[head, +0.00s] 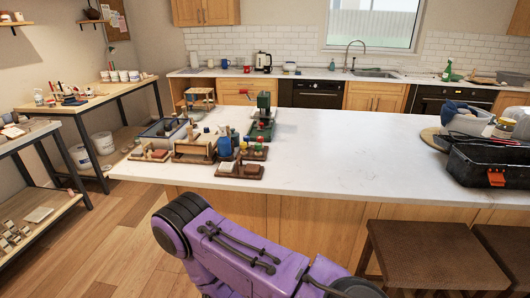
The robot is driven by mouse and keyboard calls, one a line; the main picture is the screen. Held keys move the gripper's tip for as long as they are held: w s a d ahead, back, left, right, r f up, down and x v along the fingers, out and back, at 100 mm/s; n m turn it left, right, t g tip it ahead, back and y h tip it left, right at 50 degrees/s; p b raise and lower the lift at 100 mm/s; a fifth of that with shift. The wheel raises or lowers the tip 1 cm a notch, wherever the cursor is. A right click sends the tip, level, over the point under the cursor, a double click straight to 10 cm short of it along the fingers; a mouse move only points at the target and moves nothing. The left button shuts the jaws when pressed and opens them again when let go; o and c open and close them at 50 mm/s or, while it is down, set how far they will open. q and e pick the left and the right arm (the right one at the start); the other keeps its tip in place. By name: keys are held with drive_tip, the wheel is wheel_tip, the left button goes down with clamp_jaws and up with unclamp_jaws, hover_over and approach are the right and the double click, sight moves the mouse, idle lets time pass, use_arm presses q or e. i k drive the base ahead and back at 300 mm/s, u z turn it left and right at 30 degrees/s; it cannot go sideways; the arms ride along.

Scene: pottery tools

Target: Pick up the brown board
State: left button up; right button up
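Several small brown boards lie among pottery tools on the left part of the white island counter (330,165). A flat brown board (240,171) with small blocks on it lies near the counter's front edge. Another brown wooden piece (150,155) lies further left. I cannot tell which of these is the brown board of the task. A purple arm of mine crosses the bottom of the head view, below the counter, but neither of my grippers is in view.
Around the boards stand a wooden box (194,150), a grey tray (163,132) and a green-and-red device (262,118). A black toolbox (490,165) stands at the right. The counter's middle is clear. Brown stools (430,255) stand in front.

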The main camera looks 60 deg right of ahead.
sight(237, 172)
drive_tip(key=z, duration=0.1)
drive_tip(key=k, duration=0.1)
drive_tip(key=z, duration=1.3)
